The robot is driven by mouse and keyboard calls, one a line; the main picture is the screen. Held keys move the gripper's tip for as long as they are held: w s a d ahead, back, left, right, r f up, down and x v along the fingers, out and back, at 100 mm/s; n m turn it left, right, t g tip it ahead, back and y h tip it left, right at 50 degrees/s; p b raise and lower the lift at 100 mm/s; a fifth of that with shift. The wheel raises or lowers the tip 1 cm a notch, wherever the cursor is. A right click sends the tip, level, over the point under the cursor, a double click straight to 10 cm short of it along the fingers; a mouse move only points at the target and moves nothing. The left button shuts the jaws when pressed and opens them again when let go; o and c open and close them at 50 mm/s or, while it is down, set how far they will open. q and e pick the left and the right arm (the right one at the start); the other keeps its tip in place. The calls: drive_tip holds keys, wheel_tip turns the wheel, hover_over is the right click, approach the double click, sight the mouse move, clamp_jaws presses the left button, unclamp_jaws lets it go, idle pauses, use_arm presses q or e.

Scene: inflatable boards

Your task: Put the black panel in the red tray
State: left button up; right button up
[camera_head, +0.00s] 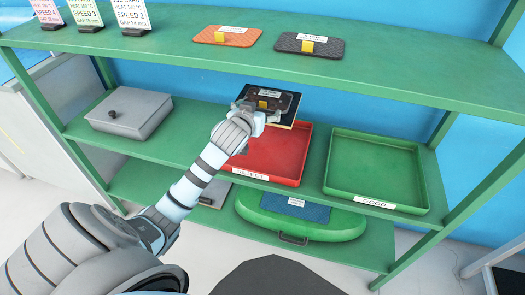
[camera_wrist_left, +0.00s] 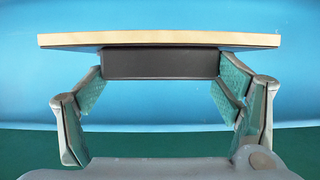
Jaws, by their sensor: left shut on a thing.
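The black panel (camera_head: 304,106), with a pale wooden-looking edge, is at my left gripper (camera_head: 262,112) in the head view. The gripper covers part of it. In the left wrist view the panel (camera_wrist_left: 160,40) shows edge-on, with a dark block under it between the fingers of my left gripper (camera_wrist_left: 160,85), which is shut on it. The red tray (camera_head: 262,172), labelled as reject, sits on the middle shelf. The panel appears above its back left part, and the tray floor in front looks empty. My right gripper is not in view.
An empty green tray (camera_head: 376,170) labelled GOOD stands right of the red one. A grey lidded box (camera_head: 130,112) is at the left. The top shelf (camera_head: 390,72) overhangs, bearing an orange panel (camera_head: 227,36) and a dark panel (camera_head: 310,46). A green case (camera_head: 300,222) lies below.

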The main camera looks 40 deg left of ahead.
use_arm(q)
wheel_tip(320, 180, down, 10)
drive_tip(key=b, duration=0.3)
drive_tip(key=shift+s+a, duration=0.1)
wheel_tip(320, 180, down, 5)
drive_tip(key=shift+b, duration=1.25)
drive_tip(key=shift+f, duration=0.15)
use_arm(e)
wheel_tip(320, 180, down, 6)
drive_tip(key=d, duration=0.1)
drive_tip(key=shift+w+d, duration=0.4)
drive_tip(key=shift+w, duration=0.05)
use_arm(q)
drive_tip(key=o, duration=1.3)
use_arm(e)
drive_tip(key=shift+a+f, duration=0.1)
